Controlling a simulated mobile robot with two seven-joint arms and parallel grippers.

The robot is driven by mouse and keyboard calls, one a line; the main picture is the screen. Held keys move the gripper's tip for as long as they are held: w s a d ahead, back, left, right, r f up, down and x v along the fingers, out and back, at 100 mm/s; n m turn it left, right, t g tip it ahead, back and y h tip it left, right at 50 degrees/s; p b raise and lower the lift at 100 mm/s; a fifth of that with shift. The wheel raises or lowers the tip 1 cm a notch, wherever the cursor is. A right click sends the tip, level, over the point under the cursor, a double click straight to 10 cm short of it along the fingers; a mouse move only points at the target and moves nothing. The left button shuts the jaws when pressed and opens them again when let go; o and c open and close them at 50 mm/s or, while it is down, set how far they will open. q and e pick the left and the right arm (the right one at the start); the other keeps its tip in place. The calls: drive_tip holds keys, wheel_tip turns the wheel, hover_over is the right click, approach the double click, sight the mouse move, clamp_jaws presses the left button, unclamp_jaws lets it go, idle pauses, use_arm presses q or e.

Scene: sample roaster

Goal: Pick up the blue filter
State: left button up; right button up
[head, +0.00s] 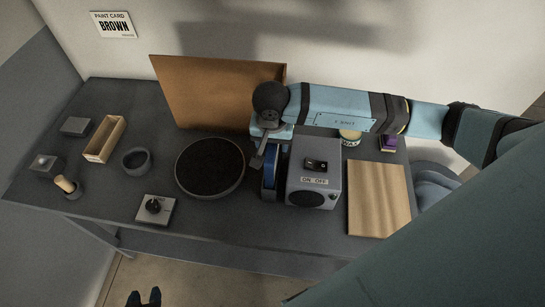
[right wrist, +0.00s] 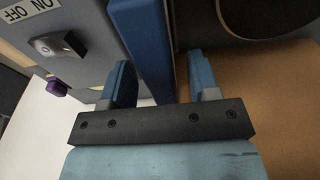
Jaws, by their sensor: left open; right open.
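The blue filter (head: 269,171) is a thin upright blue piece beside the left face of the grey ON/OFF machine (head: 316,168). My right gripper (head: 270,151) is above it, open, partly covering its top in the head view. In the right wrist view the blue filter (right wrist: 146,50) runs between the two open fingers of my right gripper (right wrist: 161,82), with space visible on its right. I cannot tell whether the left finger touches it. My left gripper (head: 144,298) shows only its fingertips at the bottom edge of the head view, apart and empty, away from the filter.
A round dark tray (head: 210,168) lies left of the filter. A brown board (head: 205,90) leans at the back. A wooden board (head: 379,199) lies right of the machine. A knob box (head: 155,209), a cup (head: 137,161) and a wooden box (head: 104,139) stand further left.

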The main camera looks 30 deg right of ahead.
clamp_jaws()
idle(0.3)
